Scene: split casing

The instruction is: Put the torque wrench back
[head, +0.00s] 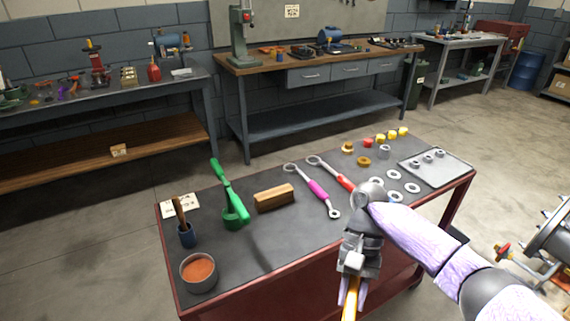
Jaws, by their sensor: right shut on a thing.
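My right gripper (352,286) is at the front edge of the red workbench, pointing down. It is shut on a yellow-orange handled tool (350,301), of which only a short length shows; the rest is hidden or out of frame. I cannot tell for sure whether this is the torque wrench. A wrench with a magenta handle (317,189) and a wrench with a red handle (345,183) lie side by side on the dark bench top (285,232), left of my right arm. My left gripper is not in view.
A wooden block (274,198), a green tool (232,197), a blue cup (187,236) and a bowl (199,273) stand on the left. Several washers (413,188), caps (380,139) and a grey tray (455,168) are on the right. The front middle is clear.

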